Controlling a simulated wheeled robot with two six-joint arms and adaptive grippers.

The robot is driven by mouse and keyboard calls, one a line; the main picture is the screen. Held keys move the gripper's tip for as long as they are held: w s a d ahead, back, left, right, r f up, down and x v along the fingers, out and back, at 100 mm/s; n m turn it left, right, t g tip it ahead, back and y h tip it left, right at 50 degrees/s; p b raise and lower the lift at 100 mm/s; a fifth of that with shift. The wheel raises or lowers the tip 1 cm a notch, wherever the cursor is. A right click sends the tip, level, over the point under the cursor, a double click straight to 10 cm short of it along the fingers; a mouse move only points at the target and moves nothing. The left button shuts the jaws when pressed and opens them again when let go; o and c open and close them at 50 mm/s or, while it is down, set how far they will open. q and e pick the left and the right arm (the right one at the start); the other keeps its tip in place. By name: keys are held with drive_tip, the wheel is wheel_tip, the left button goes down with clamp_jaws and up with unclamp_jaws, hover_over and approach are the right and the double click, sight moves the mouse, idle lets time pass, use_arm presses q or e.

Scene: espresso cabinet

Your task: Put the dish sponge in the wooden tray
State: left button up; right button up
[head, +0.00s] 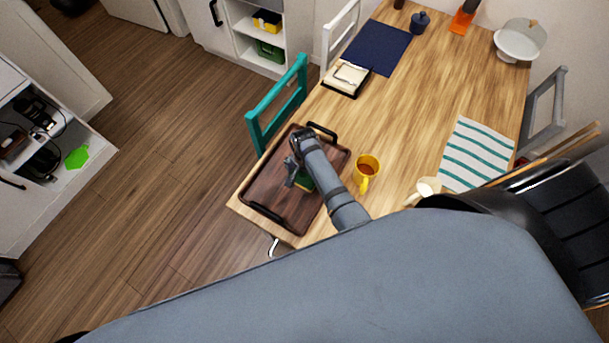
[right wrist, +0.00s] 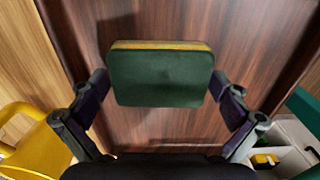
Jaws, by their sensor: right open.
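The dark wooden tray (head: 262,190) with black handles lies at the table's near left corner. The dish sponge (right wrist: 160,78), green with a yellow layer, is over the tray floor (right wrist: 150,132) in the right wrist view. In the head view a small green part of the sponge (head: 305,184) shows beside my right arm, which hides the rest. My right gripper (right wrist: 157,92) is open, with one finger on each side of the sponge. The left finger stands clear of it; the right one is very close, and I cannot tell if it touches. My left gripper is not in view.
A yellow mug (head: 367,170) stands just right of the tray, and a cream jug (head: 426,187) further right. A striped cloth (head: 476,153) and a blue mat (head: 377,47) lie on the table. A teal chair (head: 278,105) is close behind the tray. The table's middle is clear.

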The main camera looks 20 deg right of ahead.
sight(304, 175)
wheel_tip(304, 175, up, 10)
drive_tip(key=p, duration=1)
drive_tip(key=shift+r, duration=0.15)
wheel_tip(304, 175, up, 2)
